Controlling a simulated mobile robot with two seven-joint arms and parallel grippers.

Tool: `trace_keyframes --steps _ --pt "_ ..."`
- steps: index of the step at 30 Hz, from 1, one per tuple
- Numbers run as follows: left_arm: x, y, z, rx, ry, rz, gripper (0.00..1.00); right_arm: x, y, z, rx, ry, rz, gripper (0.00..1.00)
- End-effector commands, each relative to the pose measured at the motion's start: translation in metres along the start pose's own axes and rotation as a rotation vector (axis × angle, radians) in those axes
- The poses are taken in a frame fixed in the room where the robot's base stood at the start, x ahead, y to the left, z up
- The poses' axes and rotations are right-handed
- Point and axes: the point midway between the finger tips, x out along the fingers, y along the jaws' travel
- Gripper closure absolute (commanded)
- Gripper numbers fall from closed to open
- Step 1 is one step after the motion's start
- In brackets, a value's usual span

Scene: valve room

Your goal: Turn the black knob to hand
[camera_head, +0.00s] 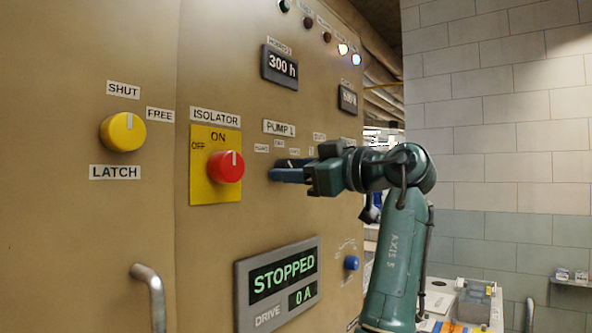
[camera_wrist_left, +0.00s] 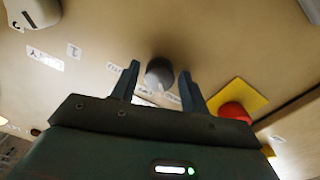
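The black knob (camera_wrist_left: 159,74) shows in the left wrist view as a dark round knob with a pale mark at its lower edge, on the beige panel between small white labels. My left gripper (camera_head: 288,171) is at the panel under the PUMP 1 label in the head view. In the left wrist view its two fingers stand apart on either side of the knob, with a gap showing on both sides. In the head view the fingers and gripper body hide the knob, so its pointing cannot be read there. My right gripper is in neither view.
A red isolator knob (camera_head: 226,166) on a yellow plate (camera_head: 204,188) is just left of the gripper. A yellow knob (camera_head: 123,132), a blue knob (camera_head: 351,263), a STOPPED drive display (camera_head: 278,286) and a metal handle (camera_head: 152,293) are also on the panel.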

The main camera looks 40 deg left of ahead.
Motion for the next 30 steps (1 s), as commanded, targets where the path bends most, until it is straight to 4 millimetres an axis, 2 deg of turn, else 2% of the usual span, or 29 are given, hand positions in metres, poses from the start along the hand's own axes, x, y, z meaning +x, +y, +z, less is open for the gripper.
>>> trace_keyframes --steps 3,10,14,17,24,30 --pt "0.000 0.000 0.000 0.001 0.000 0.000 0.46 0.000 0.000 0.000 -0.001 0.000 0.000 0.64" --pt "-0.001 0.000 0.000 0.002 0.000 0.000 0.46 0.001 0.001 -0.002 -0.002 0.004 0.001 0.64" --pt "-0.011 0.000 0.001 0.002 0.001 0.003 0.46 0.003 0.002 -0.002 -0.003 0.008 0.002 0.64" --pt "-0.027 0.000 0.001 0.001 0.000 0.004 0.46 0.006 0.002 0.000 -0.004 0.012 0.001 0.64" --pt "-0.082 0.000 0.001 0.002 0.001 0.004 0.46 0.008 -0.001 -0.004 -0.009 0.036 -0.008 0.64" --pt "-0.117 0.000 0.000 0.003 0.001 0.002 0.46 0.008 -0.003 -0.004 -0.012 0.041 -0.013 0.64"
